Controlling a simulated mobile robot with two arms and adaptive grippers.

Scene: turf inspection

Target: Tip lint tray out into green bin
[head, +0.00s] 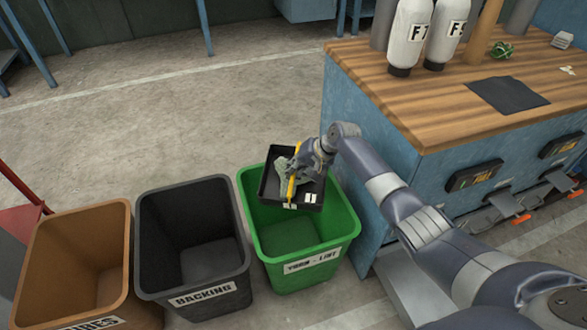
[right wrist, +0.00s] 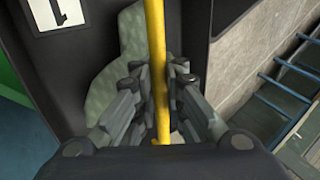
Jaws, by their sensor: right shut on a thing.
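The lint tray (head: 270,187) is black, with a yellow bar across it and a white label on its near side. It is over the back part of the green bin (head: 343,235), whose label reads "YARN - LINT". Grey-green lint (head: 282,167) lies in the tray; it also shows in the right wrist view (right wrist: 105,100). My right gripper (head: 297,175) is shut on the yellow bar (right wrist: 156,50), its fingers on both sides of it. How far the tray is tilted is hard to tell. The visible floor of the green bin looks empty. My left gripper is not in view.
A black bin (head: 147,245) labelled "BACKING" and a brown bin (head: 35,262) stand to the left of the green bin. A blue cabinet with a wooden top (head: 440,125) stands close on the right, with bottles and a dark cloth square on it. The floor behind the bins is clear.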

